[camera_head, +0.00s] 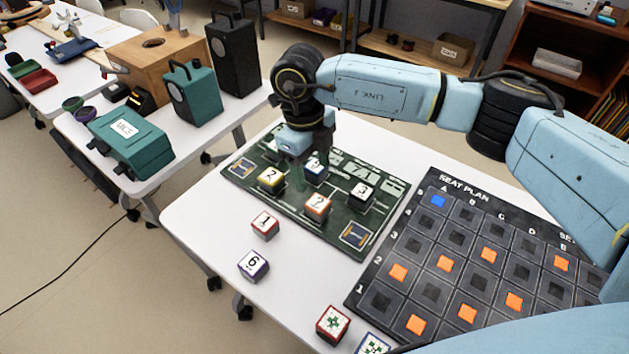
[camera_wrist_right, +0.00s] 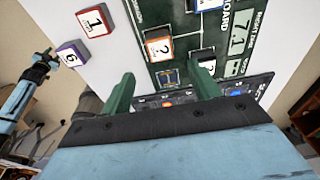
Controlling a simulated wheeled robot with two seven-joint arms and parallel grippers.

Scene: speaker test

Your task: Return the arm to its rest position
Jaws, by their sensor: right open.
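My right arm reaches in from the right in the head view. Its gripper (camera_head: 309,168) points down over the dark green board (camera_head: 338,221), above a blue-edged block (camera_head: 316,169) that it partly hides. In the right wrist view the two green fingers (camera_wrist_right: 162,88) stand wide apart with nothing between them. An orange block marked 2 (camera_wrist_right: 158,45) lies on the board beyond the fingertips. At the left of that view is a light blue arm, likely my left one, with a dark end (camera_wrist_right: 42,66); its jaws are too small to read.
Red 1 (camera_head: 265,224) and purple 6 (camera_head: 253,265) are on the white table (camera_head: 210,218). The seat plan tray (camera_head: 410,215) is right. A side table holds speakers (camera_head: 232,55).

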